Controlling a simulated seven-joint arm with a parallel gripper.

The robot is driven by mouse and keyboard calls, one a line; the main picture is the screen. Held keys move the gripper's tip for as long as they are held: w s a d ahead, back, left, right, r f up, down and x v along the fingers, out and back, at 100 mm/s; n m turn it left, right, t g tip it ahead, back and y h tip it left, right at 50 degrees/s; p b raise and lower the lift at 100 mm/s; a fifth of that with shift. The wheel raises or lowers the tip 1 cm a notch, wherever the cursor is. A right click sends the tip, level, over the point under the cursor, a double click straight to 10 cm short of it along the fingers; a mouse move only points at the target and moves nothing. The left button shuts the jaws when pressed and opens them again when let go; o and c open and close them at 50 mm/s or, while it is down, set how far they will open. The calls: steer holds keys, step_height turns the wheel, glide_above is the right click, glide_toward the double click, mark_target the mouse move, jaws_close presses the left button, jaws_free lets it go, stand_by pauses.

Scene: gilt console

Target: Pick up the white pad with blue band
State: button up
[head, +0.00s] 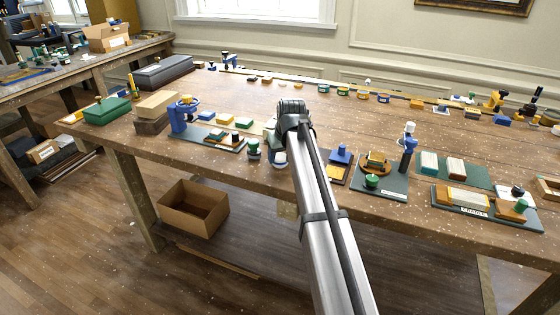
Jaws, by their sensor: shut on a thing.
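My arm reaches up from the bottom of the head view, and its dark far joint (292,112) hangs over the front part of the table. My gripper's fingers are hidden behind the arm, so I cannot see what is between them. I cannot pick out the white pad with blue band for certain. A pale pad (270,125) lies just left of the dark joint, partly covered by it. A small white and blue thing (278,158) shows beside the arm near the table's front edge. Its shape is too small to tell.
The wooden table (330,115) has clear room behind the arm. A blue clamp-like stand (178,117) and a dark jar (254,150) stand left of the arm. A blue-knobbed block (340,155) and a grey board (395,186) lie to its right.

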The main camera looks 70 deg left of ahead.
mark_target(281, 157)
step_height(281, 157, up, 18)
stand_by(0.7)
